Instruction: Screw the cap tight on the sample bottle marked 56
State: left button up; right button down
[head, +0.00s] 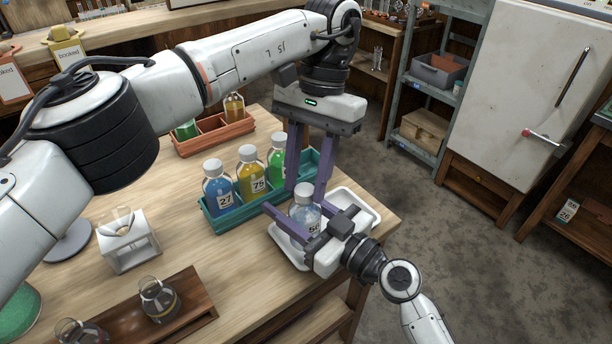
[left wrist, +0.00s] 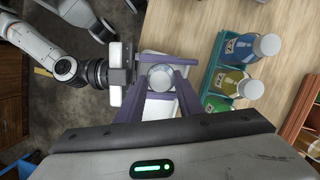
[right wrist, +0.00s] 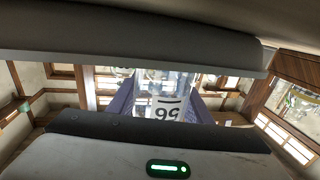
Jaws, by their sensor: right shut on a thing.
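The sample bottle (head: 307,217) is clear with pale blue contents and a whitish cap (head: 304,190) at its mouth. Its label reads 56 upside down in the right wrist view (right wrist: 167,108). My right gripper (head: 300,213) is shut on the bottle's body and holds it roughly upright at the white tray; I cannot tell whether its base touches. My left gripper (head: 306,192) points down from above, its purple fingers open on either side of the cap. In the left wrist view the cap (left wrist: 161,78) sits between those fingertips. How far the cap is screwed on does not show.
A teal rack (head: 224,228) with bottles 27 (head: 217,190), 75 (head: 251,175) and a green one (head: 277,160) stands close on the left. The white tray (head: 371,210) is by the table's right edge. A wooden holder with flasks lies in front.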

pick_arm(q)
jog(key=shift+o, duration=0.9)
jog(key=shift+r, duration=2.3)
jog(key=shift+c, duration=0.6)
